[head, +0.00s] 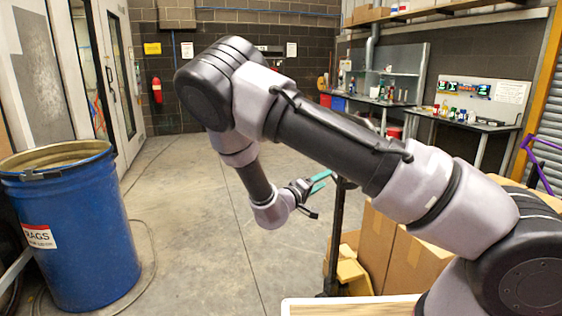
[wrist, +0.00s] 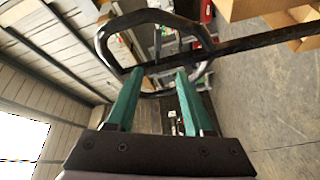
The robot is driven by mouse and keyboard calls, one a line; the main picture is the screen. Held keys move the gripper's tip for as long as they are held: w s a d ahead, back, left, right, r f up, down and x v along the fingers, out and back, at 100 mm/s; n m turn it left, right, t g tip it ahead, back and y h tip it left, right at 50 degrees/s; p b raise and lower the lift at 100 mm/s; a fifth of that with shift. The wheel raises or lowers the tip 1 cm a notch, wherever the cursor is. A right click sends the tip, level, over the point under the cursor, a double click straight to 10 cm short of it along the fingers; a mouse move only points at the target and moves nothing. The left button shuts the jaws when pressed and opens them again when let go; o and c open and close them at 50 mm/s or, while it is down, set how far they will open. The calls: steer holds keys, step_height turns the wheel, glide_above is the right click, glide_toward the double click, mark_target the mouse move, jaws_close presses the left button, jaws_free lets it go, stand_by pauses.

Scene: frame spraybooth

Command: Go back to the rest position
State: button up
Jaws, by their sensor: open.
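My gripper (head: 320,182) has teal fingers and is out ahead of the robot, at the end of my bent arm in the head view. It is beside the top of a dark upright post. In the wrist view the two fingers of my gripper (wrist: 160,74) are spread apart, with nothing held between them. A black loop handle (wrist: 102,42) lies just beyond and around the fingertips there; I cannot tell if they touch it.
The dark post (head: 335,240) rises from a yellow base (head: 353,275) beside cardboard boxes (head: 415,262). A blue rags drum (head: 85,240) stands at left. Workbenches (head: 370,101) line the back right. The concrete floor (head: 190,200) between is clear.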

steer(key=w+d+r+m+g+y, duration=0.25)
steer(key=w+r+m+y, duration=0.3)
steer(key=r+y, duration=0.4)
steer(key=s+r+m+g+y, duration=0.1)
steer(key=s+r+m+y, duration=0.1)
steer(key=s+r+y, duration=0.7)
steer(key=s+d+r+g+h, duration=0.1)
steer(key=s+d+r, duration=0.3)
steer(key=s, duration=0.7)
steer(key=s+d+r+m+g+h, duration=0.1)
steer(key=s+d+r, duration=0.4)
steer(key=s, duration=0.7)
steer(key=shift+d+r+h, duration=0.2)
steer(key=shift+r+h, duration=0.15)
steer(key=shift+h, duration=0.4)
